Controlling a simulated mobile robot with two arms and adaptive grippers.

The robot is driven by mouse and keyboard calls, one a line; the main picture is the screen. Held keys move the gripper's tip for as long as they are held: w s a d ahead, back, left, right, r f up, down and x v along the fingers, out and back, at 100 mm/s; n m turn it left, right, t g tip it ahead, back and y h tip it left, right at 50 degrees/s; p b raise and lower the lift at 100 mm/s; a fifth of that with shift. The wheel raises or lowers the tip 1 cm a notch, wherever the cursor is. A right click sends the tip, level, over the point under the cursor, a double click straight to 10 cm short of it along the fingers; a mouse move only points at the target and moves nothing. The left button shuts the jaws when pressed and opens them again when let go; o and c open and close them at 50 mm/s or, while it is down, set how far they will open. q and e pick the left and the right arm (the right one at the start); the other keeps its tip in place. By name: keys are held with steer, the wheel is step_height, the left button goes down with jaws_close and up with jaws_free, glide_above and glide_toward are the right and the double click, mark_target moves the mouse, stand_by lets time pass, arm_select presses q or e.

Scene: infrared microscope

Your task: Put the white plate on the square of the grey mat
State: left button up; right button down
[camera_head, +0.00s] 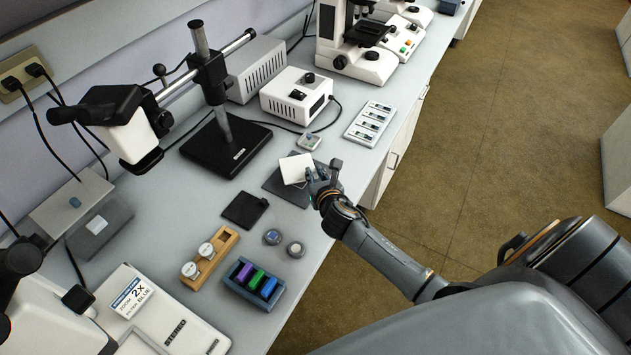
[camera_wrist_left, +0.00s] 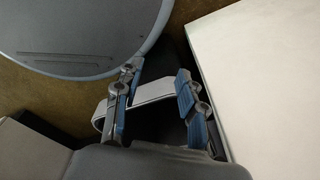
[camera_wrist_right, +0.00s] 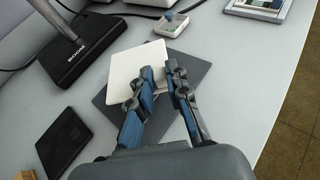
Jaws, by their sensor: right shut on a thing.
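The white plate (camera_head: 296,168) is a flat square over the dark grey mat (camera_head: 292,194) on the bench. In the right wrist view the plate (camera_wrist_right: 128,68) covers the upper left of the mat (camera_wrist_right: 188,72); I cannot tell whether it touches it. My right gripper (camera_head: 322,174) is shut on the plate's near edge, and its fingers (camera_wrist_right: 159,80) show close together in the right wrist view. The mat's square is not visible, perhaps under the plate. My left gripper (camera_wrist_left: 156,92) is open, with nothing between its fingers, away from the bench top.
A black microscope stand (camera_head: 226,144) stands behind the mat. A slide tray (camera_head: 370,124) lies to the right. The bench's front edge is close to the mat.

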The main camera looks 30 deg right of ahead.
steer(key=shift+f, duration=1.5)
steer(key=shift+f+b, duration=0.2)
steer(key=shift+b, duration=0.1)
steer(key=c, duration=1.3)
jaws_free()
steer(key=shift+r, duration=0.3)
steer(key=v, duration=1.2)
steer(key=shift+p, duration=0.35)
